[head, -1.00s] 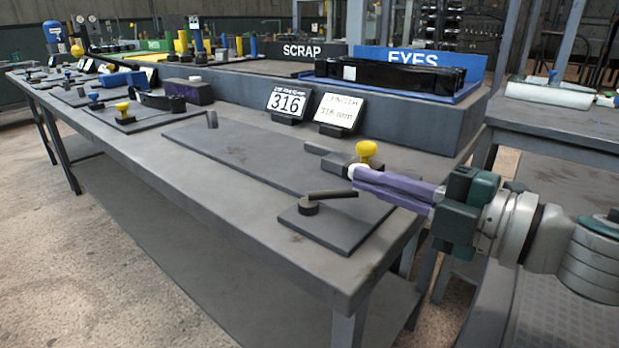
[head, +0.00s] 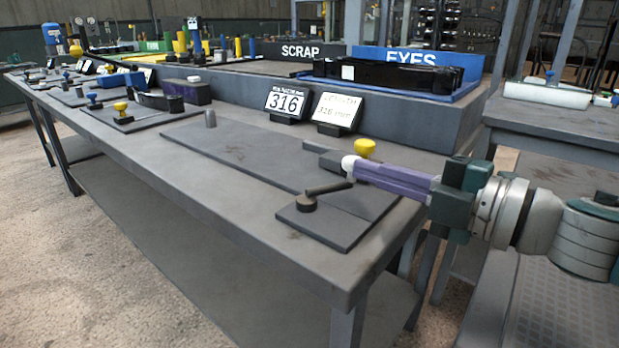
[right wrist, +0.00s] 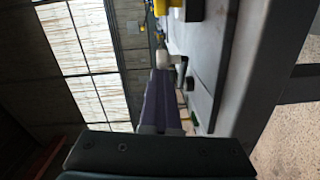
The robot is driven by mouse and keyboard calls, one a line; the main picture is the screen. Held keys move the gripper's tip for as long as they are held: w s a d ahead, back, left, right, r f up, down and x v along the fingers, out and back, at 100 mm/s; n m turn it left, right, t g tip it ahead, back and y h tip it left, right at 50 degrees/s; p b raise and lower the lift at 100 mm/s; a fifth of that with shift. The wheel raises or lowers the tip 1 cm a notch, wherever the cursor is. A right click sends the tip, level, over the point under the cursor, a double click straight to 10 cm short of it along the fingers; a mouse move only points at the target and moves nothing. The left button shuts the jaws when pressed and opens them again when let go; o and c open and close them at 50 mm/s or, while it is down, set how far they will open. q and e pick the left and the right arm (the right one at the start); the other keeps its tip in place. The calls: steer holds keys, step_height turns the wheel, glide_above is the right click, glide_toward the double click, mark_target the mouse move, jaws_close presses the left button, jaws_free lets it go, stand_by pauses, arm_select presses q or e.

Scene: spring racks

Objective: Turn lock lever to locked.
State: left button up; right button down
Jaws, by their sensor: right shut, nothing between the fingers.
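The lock lever (head: 330,188) is a dark handle on a round pivot, mounted on a square plate (head: 335,228) at the bench's near right corner. Its free end points right and slightly away, close to my right fingertips. My right gripper (head: 348,166) has purple fingers with a pale tip and is shut and empty. The tip is just beyond the lever's free end; I cannot tell whether they touch. In the right wrist view the pale fingertip (right wrist: 163,60) is beside a dark bent part, likely the lever (right wrist: 181,72). My left gripper is not in view.
A yellow knob (head: 365,148) on a block stands just behind my fingers. Signs reading 316 (head: 286,102) and length (head: 337,109) stand behind. The bench's front strip is clear.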

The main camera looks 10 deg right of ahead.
steer(key=shift+d, duration=0.2)
step_height(320, 180, up, 20)
steer(key=p, duration=1.9)
steer(key=s+d+f+m+g+h+p, duration=0.25)
steer(key=s+m+h, duration=0.35)
steer(key=m, duration=0.3)
steer(key=s+d+f+m+g+h+p, duration=0.1)
steer(key=s+f+m+h, duration=0.2)
steer(key=s+m+h, duration=0.35)
steer(key=s+a+m+g+y+p, duration=0.25)
steer(key=s+m+g, duration=0.4)
steer(key=s, duration=0.95)
step_height(320, 180, up, 36)
steer(key=p, duration=3.6)
steer(key=shift+w+n+g, duration=0.2)
steer(key=shift+n+g, duration=0.1)
